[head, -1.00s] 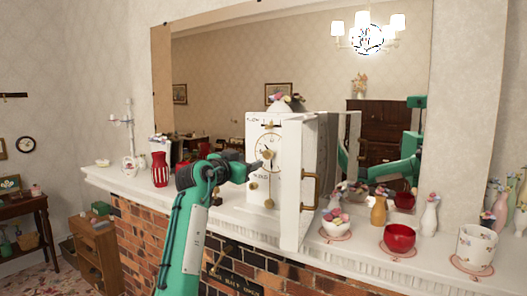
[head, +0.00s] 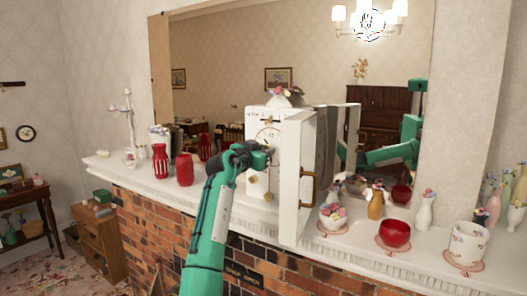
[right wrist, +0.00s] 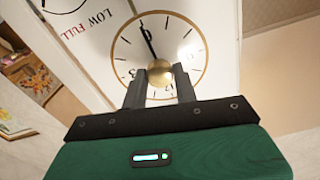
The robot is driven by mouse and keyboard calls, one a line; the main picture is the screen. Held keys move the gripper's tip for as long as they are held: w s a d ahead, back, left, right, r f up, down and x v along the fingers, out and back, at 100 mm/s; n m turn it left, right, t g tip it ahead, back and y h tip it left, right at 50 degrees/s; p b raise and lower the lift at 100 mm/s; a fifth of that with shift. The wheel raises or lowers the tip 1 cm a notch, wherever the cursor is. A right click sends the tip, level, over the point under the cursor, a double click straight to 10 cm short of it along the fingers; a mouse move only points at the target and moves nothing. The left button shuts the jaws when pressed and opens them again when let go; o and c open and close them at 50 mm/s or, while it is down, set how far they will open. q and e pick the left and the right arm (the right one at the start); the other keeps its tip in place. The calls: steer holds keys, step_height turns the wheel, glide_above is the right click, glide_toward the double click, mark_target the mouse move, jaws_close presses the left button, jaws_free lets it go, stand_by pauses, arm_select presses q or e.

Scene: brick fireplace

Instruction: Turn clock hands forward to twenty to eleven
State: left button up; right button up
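A white mantel clock (head: 259,199) stands on the mantelpiece with its door (head: 296,180) swung open towards me. Its round cream dial (head: 268,133) has a gold rim and is partly covered by my right gripper (head: 268,151). In the right wrist view the dial (right wrist: 187,42) shows a black hand (right wrist: 147,36) reaching from the gold hub (right wrist: 160,72) towards the upper rim. My right gripper (right wrist: 160,75) has its two fingers apart, in front of the hub, with nothing clearly held between them. Contact with a hand cannot be told. My left gripper is not in view.
Two red vases (head: 184,170) stand left of the clock. Right of it are a flower bowl (head: 332,216), an orange vase (head: 375,204), a red bowl (head: 395,234) and a white pot (head: 467,244). A large mirror (head: 215,75) rises behind the mantelpiece (head: 133,179).

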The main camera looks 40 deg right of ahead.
steer(key=c, duration=0.4)
steer(key=shift+m+b, duration=2.9)
steer(key=shift+b, duration=1.55)
steer(key=shift+r, duration=0.1)
steer(key=o, duration=0.9)
steer(key=shift+o, duration=0.2)
